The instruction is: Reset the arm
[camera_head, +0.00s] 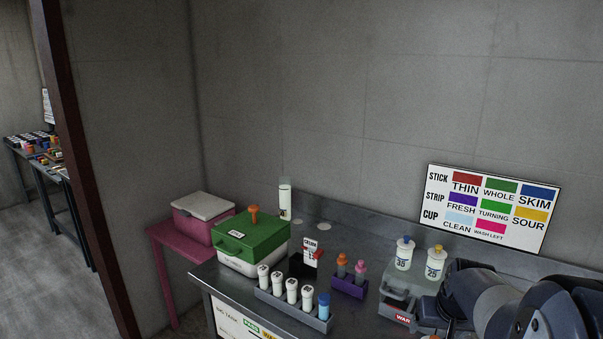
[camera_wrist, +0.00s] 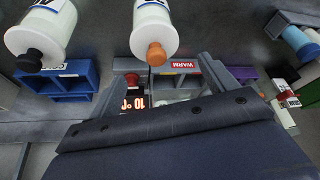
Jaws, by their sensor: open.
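My arm (camera_head: 515,300) reaches in from the lower right corner of the head view, in front of the bench's right end. My gripper's jaws are not clearly visible there. In the wrist view my gripper (camera_wrist: 162,80) shows as two grey fingers spread apart, beyond the dark padded wrist part that fills the lower middle. Nothing is held between the fingers. A grey block with a red WARM label (camera_wrist: 182,65) and a lit red display (camera_wrist: 133,103) show in the gap between them.
The metal bench (camera_head: 335,240) holds a green-lidded box (camera_head: 252,238), a rack of white-capped tubes (camera_head: 290,305), a purple rack (camera_head: 349,287) and two white bottles (camera_head: 403,256). Two bottles (camera_wrist: 153,28) hang close in the wrist view, near a blue rack (camera_wrist: 70,85). A sign (camera_head: 490,208) stands behind.

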